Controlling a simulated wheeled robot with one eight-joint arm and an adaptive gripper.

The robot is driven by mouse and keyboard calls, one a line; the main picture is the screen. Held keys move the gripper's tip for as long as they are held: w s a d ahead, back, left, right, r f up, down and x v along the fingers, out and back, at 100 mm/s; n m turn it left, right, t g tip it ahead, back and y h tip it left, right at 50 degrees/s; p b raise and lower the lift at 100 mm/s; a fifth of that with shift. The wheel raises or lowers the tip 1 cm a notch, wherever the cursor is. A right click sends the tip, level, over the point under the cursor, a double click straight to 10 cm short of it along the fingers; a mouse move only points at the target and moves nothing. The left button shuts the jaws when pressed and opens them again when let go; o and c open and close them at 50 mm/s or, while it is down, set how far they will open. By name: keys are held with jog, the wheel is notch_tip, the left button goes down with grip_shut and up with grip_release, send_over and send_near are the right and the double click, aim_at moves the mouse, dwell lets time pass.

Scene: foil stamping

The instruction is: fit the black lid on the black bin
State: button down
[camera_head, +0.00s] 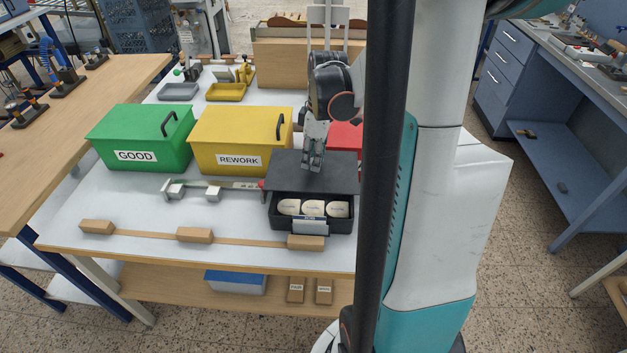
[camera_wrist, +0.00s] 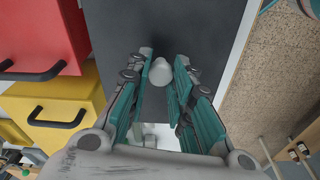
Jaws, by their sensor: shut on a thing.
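The black lid (camera_head: 285,176) is a flat dark panel above the rear of the black bin (camera_head: 279,219), set back from its front edge. Three pale oval pieces (camera_head: 312,207) show in the bin's uncovered front. Whether the lid touches the rim cannot be told. My gripper (camera_head: 313,163) points down at the lid's middle and is shut on its knob. In the wrist view the pale knob (camera_wrist: 161,72) sits between the fingertips, with the lid (camera_wrist: 205,25) behind. The bin's rear is hidden under the lid.
A green GOOD box (camera_head: 140,140) and yellow REWORK box (camera_head: 241,130) stand left of and behind the bin. A red box (camera_head: 344,136) is close behind the lid. A metal fixture (camera_head: 213,190) lies left; a wooden rail (camera_head: 195,235) runs along the front.

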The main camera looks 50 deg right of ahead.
notch_tip(320, 180, down, 7)
jog(key=b, duration=0.2)
jog(key=shift+r, duration=0.15)
jog(key=shift+f+b, duration=0.35)
jog(key=shift+f, duration=0.1)
jog(key=shift+f, duration=0.2)
jog(key=c, duration=1.4)
grip_release()
jog(key=r+p, duration=0.1)
jog(key=r, duration=0.3)
jog(key=s+r+p, duration=0.1)
jog(key=r+p, duration=0.1)
jog(key=r, duration=0.3)
jog(key=r+p, duration=0.1)
jog(key=r, duration=0.3)
jog(key=shift+s+d+r+p, duration=0.15)
jog(key=shift+d+p, duration=0.15)
jog(key=shift+p, duration=0.05)
